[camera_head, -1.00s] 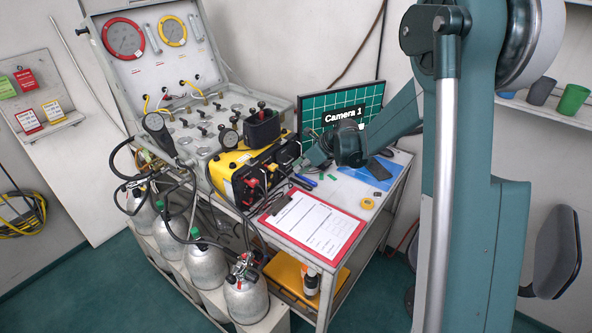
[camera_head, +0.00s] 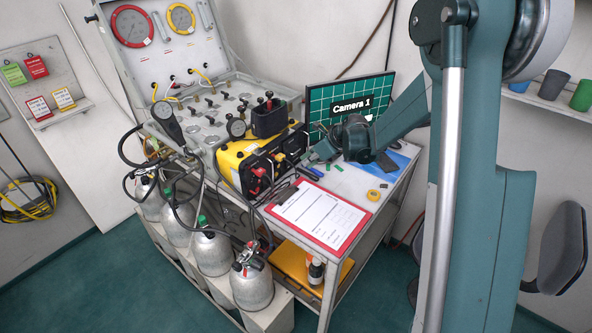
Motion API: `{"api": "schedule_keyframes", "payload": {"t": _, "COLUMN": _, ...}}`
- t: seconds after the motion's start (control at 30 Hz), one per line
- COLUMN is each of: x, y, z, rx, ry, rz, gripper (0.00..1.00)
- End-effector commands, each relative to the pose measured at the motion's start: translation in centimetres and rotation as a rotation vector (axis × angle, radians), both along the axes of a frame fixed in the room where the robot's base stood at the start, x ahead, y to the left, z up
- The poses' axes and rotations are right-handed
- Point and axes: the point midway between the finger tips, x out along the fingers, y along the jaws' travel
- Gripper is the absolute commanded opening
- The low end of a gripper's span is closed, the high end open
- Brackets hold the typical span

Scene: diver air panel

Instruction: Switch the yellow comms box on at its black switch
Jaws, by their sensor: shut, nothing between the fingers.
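The yellow comms box (camera_head: 229,158) stands on the trolley top, in front of the open panel case. Its black front has red and yellow fittings and cables. I cannot make out its black switch for certain at this size. My gripper (camera_head: 309,158) is shut and empty, just right of the box's right front end. Its fingers point left toward the box's front, and I cannot tell whether they touch it. My wrist and arm hide part of the trolley top behind them.
A red clipboard (camera_head: 358,227) lies at the trolley's front edge. Yellow tape (camera_head: 373,195) and small items lie right of it. A monitor (camera_head: 318,98) stands behind my gripper. Hoses and gas cylinders (camera_head: 251,287) crowd the front left.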

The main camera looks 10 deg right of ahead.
Motion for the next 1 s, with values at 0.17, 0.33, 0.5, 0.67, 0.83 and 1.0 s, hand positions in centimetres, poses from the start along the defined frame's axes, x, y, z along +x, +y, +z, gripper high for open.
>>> {"api": "schedule_keyframes", "payload": {"t": 0.17, "x": 0.1, "y": 0.1, "z": -0.1, "rx": 0.0, "ry": 0.0, "rz": 0.0, "gripper": 0.0}}
{"api": "schedule_keyframes", "payload": {"t": 0.33, "x": 0.4, "y": 0.4, "z": -0.7, "rx": 0.0, "ry": 0.0, "rz": 0.001, "gripper": 0.0}}
{"api": "schedule_keyframes", "payload": {"t": 0.5, "x": 1.0, "y": 1.0, "z": -1.8, "rx": 0.0, "ry": 0.0, "rz": 0.001, "gripper": 0.0}}
{"api": "schedule_keyframes", "payload": {"t": 0.67, "x": 1.8, "y": 1.8, "z": -3.2, "rx": 0.0, "ry": 0.0, "rz": 0.0, "gripper": 0.0}}
{"api": "schedule_keyframes", "payload": {"t": 0.83, "x": 2.7, "y": 2.7, "z": -4.9, "rx": 0.0, "ry": 0.0, "rz": 0.001, "gripper": 0.0}}
{"api": "schedule_keyframes", "payload": {"t": 1.0, "x": 3.5, "y": 3.5, "z": -6.3, "rx": 0.0, "ry": 0.0, "rz": 0.001, "gripper": 0.0}}
